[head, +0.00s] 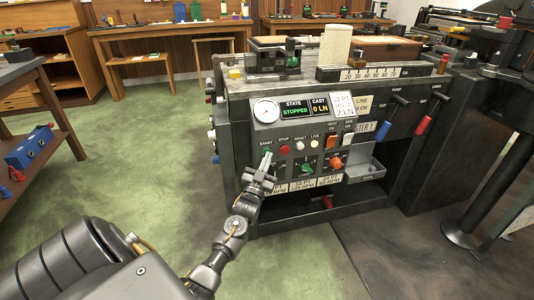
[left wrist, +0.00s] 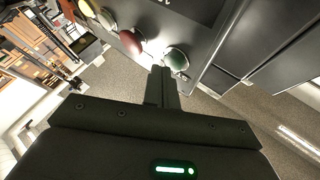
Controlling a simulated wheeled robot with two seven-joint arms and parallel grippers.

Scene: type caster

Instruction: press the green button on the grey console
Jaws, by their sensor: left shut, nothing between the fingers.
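The grey console (head: 239,127) stands right of centre in the head view. Its START label sits at the left end of a button row, where my left gripper (head: 267,158) covers most or all of the green button. In the left wrist view the round green button (left wrist: 176,58) shows on the panel, just up and right of the fingertips of my left gripper (left wrist: 161,72). The fingers are shut and empty, very close to the panel. I cannot tell whether they touch the button. My right gripper is not in view.
A red STOP button (head: 284,150) sits right beside START, followed by white and yellow buttons. Below are an orange knob (head: 282,165) and a green knob (head: 308,168). The screen (head: 295,111) reads STOPPED. A grey tray (head: 365,172) juts out at right.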

